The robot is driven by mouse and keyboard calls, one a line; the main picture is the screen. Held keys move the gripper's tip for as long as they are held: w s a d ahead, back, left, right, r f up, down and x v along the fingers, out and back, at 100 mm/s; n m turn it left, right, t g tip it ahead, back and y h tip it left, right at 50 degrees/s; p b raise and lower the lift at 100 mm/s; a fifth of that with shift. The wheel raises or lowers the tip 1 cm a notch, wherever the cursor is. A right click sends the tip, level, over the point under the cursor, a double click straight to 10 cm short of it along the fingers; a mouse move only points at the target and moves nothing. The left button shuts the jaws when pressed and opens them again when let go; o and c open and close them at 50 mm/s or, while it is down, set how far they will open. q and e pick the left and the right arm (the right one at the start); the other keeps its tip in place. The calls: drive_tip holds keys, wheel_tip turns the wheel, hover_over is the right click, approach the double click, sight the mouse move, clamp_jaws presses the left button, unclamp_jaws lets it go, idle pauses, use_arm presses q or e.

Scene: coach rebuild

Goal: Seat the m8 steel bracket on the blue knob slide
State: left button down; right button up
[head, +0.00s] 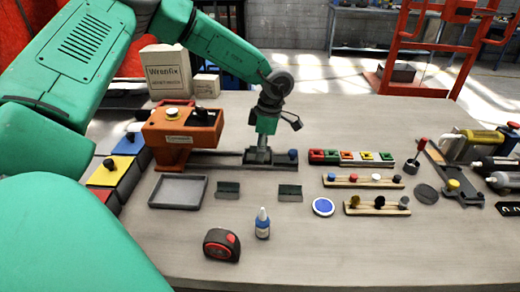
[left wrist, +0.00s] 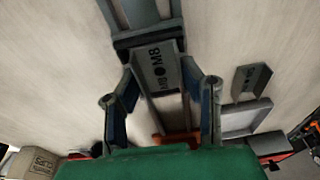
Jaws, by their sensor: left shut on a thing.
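The left gripper (head: 261,148) points down over the slide (head: 220,160), close to its right end with the blue knob (head: 292,155). In the left wrist view, the grey steel bracket (left wrist: 156,72) marked M8 lies between the two fingers of the left gripper (left wrist: 160,88), which is shut on it. The bracket is over the slide's rails (left wrist: 172,118). I cannot tell whether it touches them or sits just above. In the head view the bracket is mostly hidden by the gripper. The right gripper is not in view.
An orange machine (head: 183,135) stands at the slide's left end. A grey tray (head: 178,191) and two dark plates, one left (head: 228,189) and one right (head: 290,192), lie in front. A blue bottle (head: 262,224) and tape measure (head: 221,245) are nearer. Coloured blocks (head: 350,157) are to the right.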

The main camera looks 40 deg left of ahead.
use_arm(q)
drive_tip(key=shift+a+f+p, duration=0.3)
drive_tip(key=shift+a+f, duration=0.05)
drive_tip(key=shift+a, duration=0.15)
drive_tip(key=shift+d, duration=0.15)
idle(0.3)
drive_tip(key=shift+p, duration=0.35)
idle(0.4)
drive_tip(key=c, duration=1)
unclamp_jaws()
drive_tip(key=shift+o, duration=0.6)
drive_tip(key=o, duration=0.3)
